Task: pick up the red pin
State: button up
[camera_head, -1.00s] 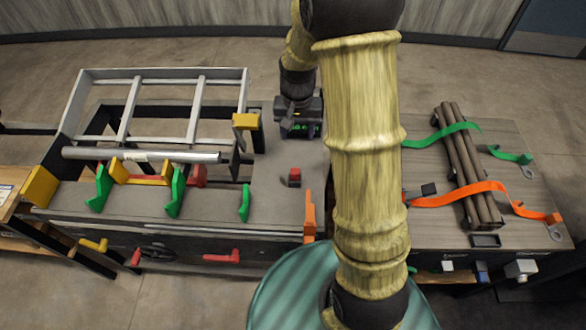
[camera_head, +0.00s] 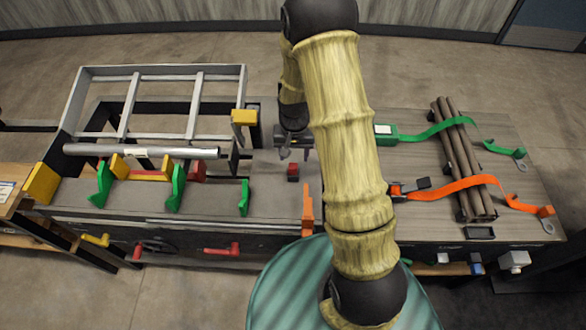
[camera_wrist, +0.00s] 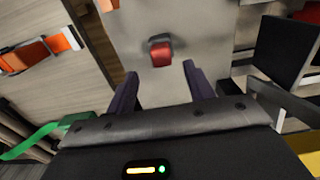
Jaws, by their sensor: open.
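The red pin (camera_head: 293,170) is a small block with a red top and a darker lower part. It stands on the grey bench top, at the right part of the left bench. In the wrist view the red pin (camera_wrist: 160,50) lies just beyond the fingertips, roughly centred between them. My gripper (camera_head: 287,153) is close behind the pin in the head view, apart from it. In the wrist view my gripper (camera_wrist: 160,74) has its two dark fingers spread, with nothing between them.
A metal tube (camera_head: 142,151) rests near green and yellow brackets at left. An orange upright piece (camera_head: 307,210) stands at the bench's right edge. The right table holds brown rods (camera_head: 463,160) under a green strap (camera_head: 440,129) and an orange strap (camera_head: 450,190). Bare bench surrounds the pin.

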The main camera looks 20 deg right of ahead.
aim_at(293, 166)
jog(key=shift+f, duration=0.75)
jog(key=shift+a+f+p, duration=0.1)
jog(key=shift+f+p, duration=0.75)
jog(key=shift+f, duration=1.15)
jog(key=shift+w+f, duration=0.15)
jog(key=shift+f, duration=0.45)
jog(key=shift+a, duration=0.1)
jog(key=shift+c, duration=1.3)
grip_shut()
